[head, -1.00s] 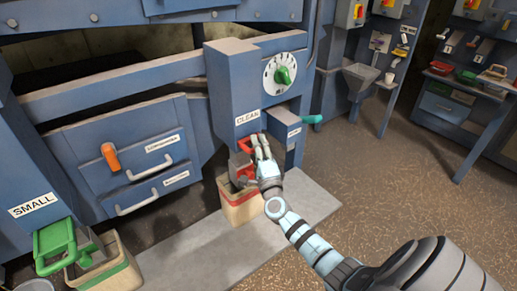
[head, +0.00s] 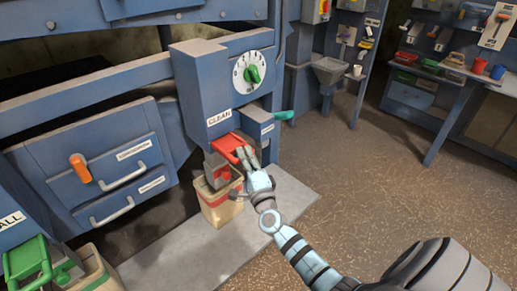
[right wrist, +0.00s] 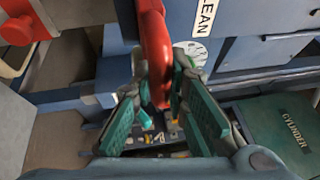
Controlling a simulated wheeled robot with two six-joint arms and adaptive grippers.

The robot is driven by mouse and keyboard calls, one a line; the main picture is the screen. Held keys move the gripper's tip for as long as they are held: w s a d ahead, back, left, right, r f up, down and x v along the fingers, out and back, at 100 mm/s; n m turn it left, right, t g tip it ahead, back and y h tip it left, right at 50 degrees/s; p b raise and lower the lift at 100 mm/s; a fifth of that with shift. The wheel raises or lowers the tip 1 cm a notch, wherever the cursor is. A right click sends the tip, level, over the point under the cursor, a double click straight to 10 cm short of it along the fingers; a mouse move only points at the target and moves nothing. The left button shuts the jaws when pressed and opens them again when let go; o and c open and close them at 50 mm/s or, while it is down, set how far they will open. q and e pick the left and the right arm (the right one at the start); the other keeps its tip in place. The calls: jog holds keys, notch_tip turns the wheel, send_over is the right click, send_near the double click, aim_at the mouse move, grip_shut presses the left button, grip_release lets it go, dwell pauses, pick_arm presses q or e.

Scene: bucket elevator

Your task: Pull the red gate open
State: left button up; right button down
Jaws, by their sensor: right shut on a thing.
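The red gate (head: 227,144) sticks out from the blue housing just below the CLEAN label. My right gripper (head: 246,157) is at the gate's front edge. In the right wrist view, the red handle (right wrist: 156,45) lies between the green finger pads of the right gripper (right wrist: 160,95), which is shut on it. A red part of the chute (head: 219,177) hangs below the gate, over the bin. My left gripper is not in view.
A tan bin (head: 218,205) with a red band stands under the chute on a grey slab (head: 290,190). A teal handle (head: 284,115) sticks out to the right. A green gate (head: 27,262) is at lower left. The floor at right is clear.

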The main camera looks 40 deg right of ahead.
jog(key=shift+f, duration=0.15)
jog(key=c, duration=1.6)
grip_release()
jog(key=shift+s, duration=0.15)
jog(key=shift+o, duration=0.2)
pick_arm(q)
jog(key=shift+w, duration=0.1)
pick_arm(e)
jog(key=v, duration=1.2)
